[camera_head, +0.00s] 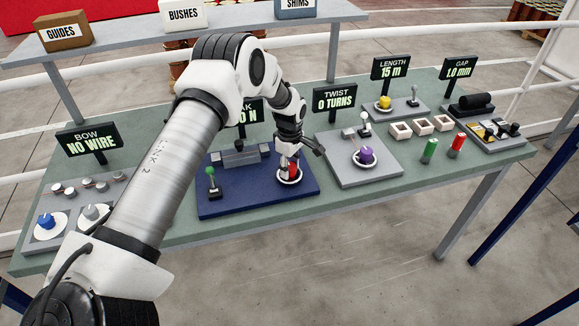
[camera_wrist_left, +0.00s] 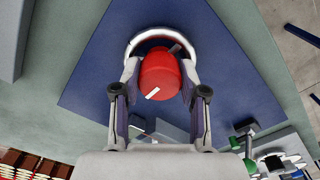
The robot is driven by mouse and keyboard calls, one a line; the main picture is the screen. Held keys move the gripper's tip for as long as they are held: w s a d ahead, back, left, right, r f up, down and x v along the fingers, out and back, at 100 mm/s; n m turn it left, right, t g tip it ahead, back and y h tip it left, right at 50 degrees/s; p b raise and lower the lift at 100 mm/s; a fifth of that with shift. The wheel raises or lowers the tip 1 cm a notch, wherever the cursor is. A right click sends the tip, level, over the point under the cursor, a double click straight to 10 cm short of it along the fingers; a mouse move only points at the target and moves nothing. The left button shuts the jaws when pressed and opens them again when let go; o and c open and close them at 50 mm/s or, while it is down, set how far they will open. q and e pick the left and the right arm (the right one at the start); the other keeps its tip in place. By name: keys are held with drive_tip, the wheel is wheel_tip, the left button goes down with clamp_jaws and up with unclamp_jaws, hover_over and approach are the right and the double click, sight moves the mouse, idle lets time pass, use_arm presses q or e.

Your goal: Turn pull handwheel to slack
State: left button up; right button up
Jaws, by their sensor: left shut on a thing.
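The pull handwheel is a red knob (camera_wrist_left: 159,75) with a white pointer mark, set in a white ring (camera_wrist_left: 130,45) on the blue panel (camera_head: 240,204). In the head view the red knob (camera_head: 293,171) is partly hidden by my left gripper (camera_head: 290,166). In the left wrist view the two fingers of my left gripper (camera_wrist_left: 160,82) are shut on the red knob, one at each side. The sign behind this panel is partly covered by my arm; only "AK" and "0 N" show. My right gripper is in neither view.
A green-topped lever (camera_head: 211,176) stands left on the blue panel. A grey panel (camera_head: 372,176) with a purple knob (camera_head: 365,155) is close on the right. The BOW panel (camera_head: 45,235) with blue and grey knobs is at the left. A shelf (camera_head: 230,18) with boxes runs behind.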

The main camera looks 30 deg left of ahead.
sight(290, 166)
use_arm(q)
drive_tip(key=o, duration=1.1)
drive_tip(key=shift+o, duration=0.2)
drive_tip(key=shift+r, duration=0.1)
wheel_tip(290, 166, up, 12)
